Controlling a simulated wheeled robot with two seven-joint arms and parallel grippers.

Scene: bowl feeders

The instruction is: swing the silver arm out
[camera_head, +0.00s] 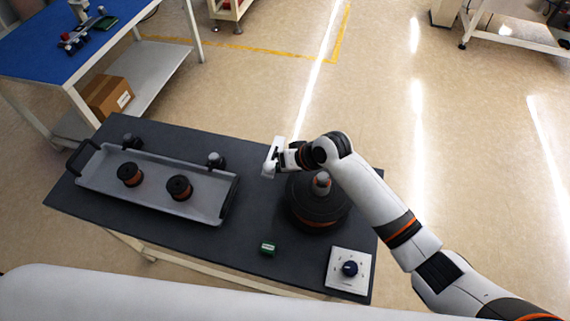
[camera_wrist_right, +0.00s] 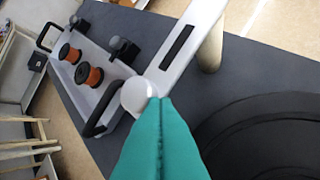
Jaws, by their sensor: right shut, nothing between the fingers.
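The silver arm (camera_wrist_right: 178,50) is a pale bar with a dark slot and a round end knob. It crosses the upper middle of the right wrist view. My right gripper (camera_wrist_right: 160,105) shows there as teal fingers, shut and empty, with their tips at the round knob; I cannot tell whether they touch it. In the head view my right gripper (camera_head: 270,166) is beside the black round bowl feeder (camera_head: 318,222), on its far left side. The silver arm is hard to separate from the gripper there. The bowl feeder (camera_wrist_right: 265,135) fills the lower right of the wrist view. My left gripper is not in view.
A grey tray (camera_head: 108,188) with two dark-orange spools (camera_head: 179,187) lies on the dark table (camera_head: 150,235), left of the feeder. A blue table (camera_head: 50,40) stands behind.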

